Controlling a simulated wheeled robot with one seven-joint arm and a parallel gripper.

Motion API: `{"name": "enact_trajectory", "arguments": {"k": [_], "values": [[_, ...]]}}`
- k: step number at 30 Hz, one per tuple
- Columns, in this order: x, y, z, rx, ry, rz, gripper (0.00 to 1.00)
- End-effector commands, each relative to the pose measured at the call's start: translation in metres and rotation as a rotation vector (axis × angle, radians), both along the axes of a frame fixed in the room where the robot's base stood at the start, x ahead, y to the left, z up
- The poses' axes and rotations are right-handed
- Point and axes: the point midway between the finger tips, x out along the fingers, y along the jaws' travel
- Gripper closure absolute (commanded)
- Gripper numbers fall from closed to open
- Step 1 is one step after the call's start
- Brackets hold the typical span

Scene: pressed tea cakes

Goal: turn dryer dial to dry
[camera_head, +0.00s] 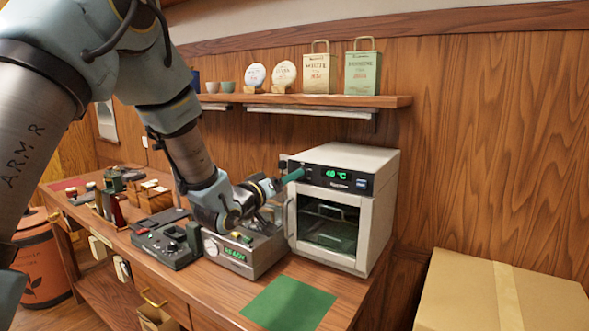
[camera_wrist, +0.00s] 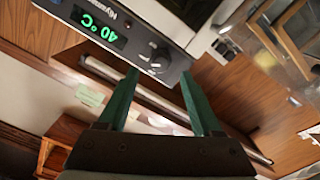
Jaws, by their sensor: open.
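The white dryer (camera_head: 375,200) stands on the bench. Its black front panel shows a green "40 °C" display (camera_head: 336,174). In the wrist view the panel is upside down, with the display (camera_wrist: 102,28) at upper left. The black dial (camera_wrist: 154,60) is right of it, with pale marks around it. My gripper (camera_head: 296,175) is at the panel's left end in the head view, where it hides the dial. In the wrist view my gripper (camera_wrist: 158,75) is open, its green fingers apart and the dial ahead between their tips. I cannot tell whether they touch it.
A grey machine reading "READY" (camera_head: 237,254) sits below my arm, close to the dryer. A green mat (camera_head: 289,304) lies in front. A shelf (camera_head: 330,100) with bags is above. A cardboard box (camera_head: 480,295) is at lower right.

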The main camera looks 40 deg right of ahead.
Motion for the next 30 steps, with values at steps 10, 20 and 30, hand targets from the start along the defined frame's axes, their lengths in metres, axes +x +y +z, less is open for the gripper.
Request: {"name": "enact_trajectory", "arguments": {"k": [10, 20, 30], "values": [[0.009, -0.034, 0.0, 0.001, 0.0, 0.0, 0.34], [0.009, -0.035, 0.0, 0.0, 0.0, 0.001, 0.39], [0.009, -0.034, 0.0, 0.001, 0.0, 0.0, 0.77]]}}
